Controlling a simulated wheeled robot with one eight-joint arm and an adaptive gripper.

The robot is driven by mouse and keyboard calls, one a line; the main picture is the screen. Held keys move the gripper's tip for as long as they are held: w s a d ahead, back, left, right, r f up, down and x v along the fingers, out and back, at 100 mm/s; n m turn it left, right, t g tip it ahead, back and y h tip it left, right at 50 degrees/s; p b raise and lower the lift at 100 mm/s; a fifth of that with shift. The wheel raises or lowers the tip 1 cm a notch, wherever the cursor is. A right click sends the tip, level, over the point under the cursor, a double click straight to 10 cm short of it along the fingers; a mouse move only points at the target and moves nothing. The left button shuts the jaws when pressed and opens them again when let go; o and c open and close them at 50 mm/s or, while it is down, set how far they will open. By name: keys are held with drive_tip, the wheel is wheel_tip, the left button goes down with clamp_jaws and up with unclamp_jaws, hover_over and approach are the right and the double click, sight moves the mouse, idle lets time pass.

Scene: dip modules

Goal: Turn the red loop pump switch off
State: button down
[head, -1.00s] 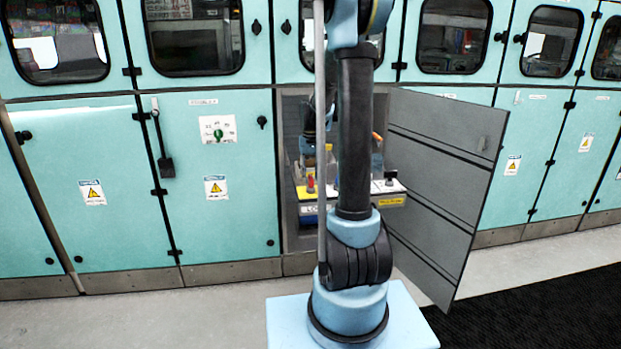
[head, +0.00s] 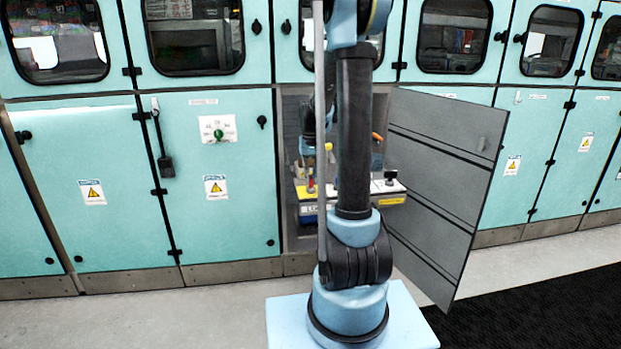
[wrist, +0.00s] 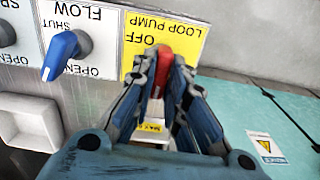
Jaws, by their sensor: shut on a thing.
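The red loop pump switch (wrist: 163,66) stands on a yellow plate (wrist: 190,45) marked LOOP PUMP and OFF, which reads upside down in the wrist view. The switch's red end lies close to the word OFF. The fingers of my gripper (wrist: 164,62) sit on both sides of the switch and are shut on it. In the head view the red switch (head: 311,187) shows small inside the open cabinet, and my arm hides much of the panel.
A blue flow switch (wrist: 62,50) sits beside the yellow plate, with SHUT and OPEN marks. A black switch (head: 390,177) stands at the panel's right side. The grey cabinet door (head: 445,190) hangs open at right. Closed teal cabinets (head: 225,180) line the left.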

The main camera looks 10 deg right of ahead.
drive_tip(key=m, duration=0.4)
drive_tip(key=shift+d+m, duration=0.1)
drive_tip(key=shift+m, duration=0.2)
drive_tip(key=m, duration=0.9)
drive_tip(key=shift+m, duration=1.9)
drive_tip(key=c, duration=1.6)
unclamp_jaws()
drive_tip(key=shift+r, duration=0.15)
